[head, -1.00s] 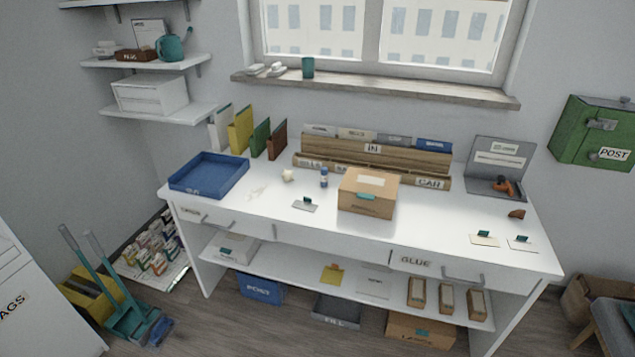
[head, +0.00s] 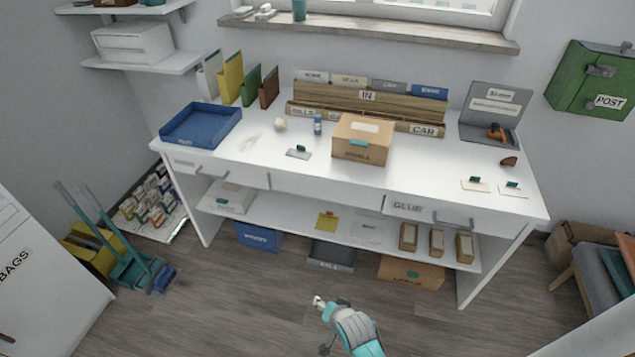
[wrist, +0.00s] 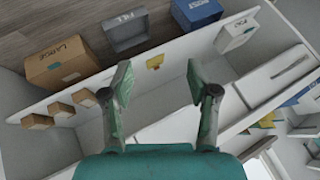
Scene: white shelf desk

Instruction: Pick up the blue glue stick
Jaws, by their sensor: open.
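The blue glue stick (head: 317,124) stands upright on the white desk (head: 230,157), just left of a cardboard box, in the head view. It is small there, with a white part visible. I cannot make it out in the wrist view. My gripper (head: 322,302) is in front of the desk at the bottom of the head view, well apart from the glue stick. In the wrist view my gripper (wrist: 160,85) shows two spread fingers with nothing between them. The desk's lower shelf and drawer fronts lie beyond the fingers.
The cardboard box (head: 363,139) stands right of the glue stick, and a wooden file organizer (head: 345,97) is behind. A blue tray (head: 201,126) sits at the desk's left. A small stamp-like item (head: 298,152) lies in front.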

